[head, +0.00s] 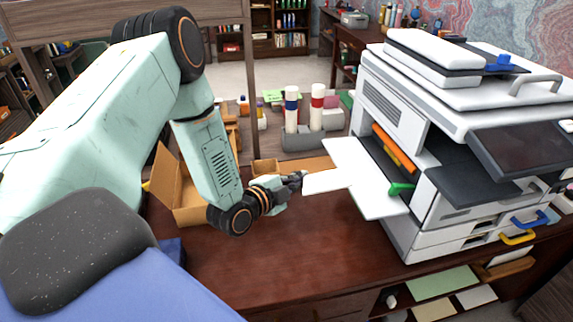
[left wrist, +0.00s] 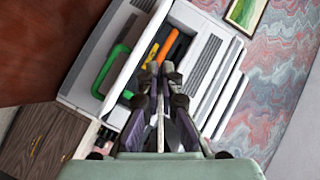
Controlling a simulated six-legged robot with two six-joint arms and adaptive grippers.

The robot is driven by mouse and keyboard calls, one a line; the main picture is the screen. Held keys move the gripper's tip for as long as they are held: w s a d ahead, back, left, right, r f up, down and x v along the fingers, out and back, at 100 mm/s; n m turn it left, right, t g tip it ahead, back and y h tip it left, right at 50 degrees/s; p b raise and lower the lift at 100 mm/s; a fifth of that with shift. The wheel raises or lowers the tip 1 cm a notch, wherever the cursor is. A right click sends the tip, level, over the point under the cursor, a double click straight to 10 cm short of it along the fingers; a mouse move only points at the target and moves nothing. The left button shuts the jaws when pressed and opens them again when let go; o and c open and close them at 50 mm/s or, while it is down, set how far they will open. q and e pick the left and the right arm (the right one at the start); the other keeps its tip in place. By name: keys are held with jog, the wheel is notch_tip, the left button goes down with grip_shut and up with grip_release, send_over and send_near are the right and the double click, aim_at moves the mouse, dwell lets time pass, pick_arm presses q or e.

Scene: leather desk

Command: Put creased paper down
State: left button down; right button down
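The creased paper (head: 322,183) is a white sheet in front of the printer's open side in the head view. Creases cannot be made out at this size. My left gripper (head: 298,180) is at the sheet's left edge, with its fingertips closed on it above the desk. In the left wrist view the fingers (left wrist: 160,75) are close together, with a thin pale strip between them that looks like the sheet edge-on. The sheet's far end overlaps the printer's white panels, so contact there cannot be told. My right gripper is in neither view.
The white printer (head: 400,100) stands on the right of the brown desk (head: 290,255), with a green handle (head: 400,188) and an orange part (head: 394,148) at its opening. An open cardboard box (head: 180,185) is behind my left forearm. The desk's front middle is clear.

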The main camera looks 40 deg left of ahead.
pick_arm(q)
jog(key=s+d+f+m+h+b, duration=0.2)
jog(key=s+d+f+h+b, duration=0.1)
jog(key=s+d+f+b, duration=0.2)
jog(key=s+d+f+m+g+h+b, duration=0.1)
jog(key=s+d+f+b, duration=0.4)
jog(key=d+b, duration=0.5)
jog(key=shift+s+m+g+h+b, duration=0.3)
jog(key=shift+s+m+h+b, duration=0.3)
jog(key=shift+s+h+b, duration=0.3)
